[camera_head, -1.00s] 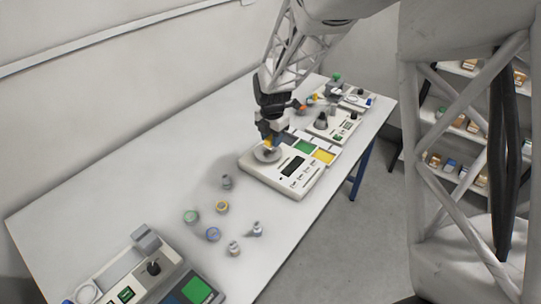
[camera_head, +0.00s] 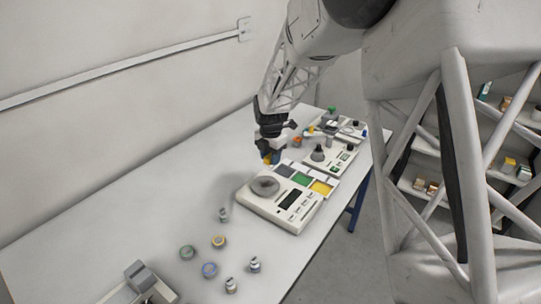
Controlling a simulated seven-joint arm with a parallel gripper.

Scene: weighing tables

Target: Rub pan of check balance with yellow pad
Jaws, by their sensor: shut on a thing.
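A pale balance (camera_head: 283,217) stands mid-table, with a round grey pan (camera_head: 264,187) at its left end and a dark display. Which balance is the check balance I cannot read from labels. My gripper (camera_head: 270,160) is just behind and above the pan, apart from it in the picture. Beside the balance is a row of coloured squares: dark, green (camera_head: 300,179) and yellow (camera_head: 321,188).
Another device (camera_head: 338,160) stands farther back. Part of a device (camera_head: 140,283) shows at the lower left. The table's left side is clear.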

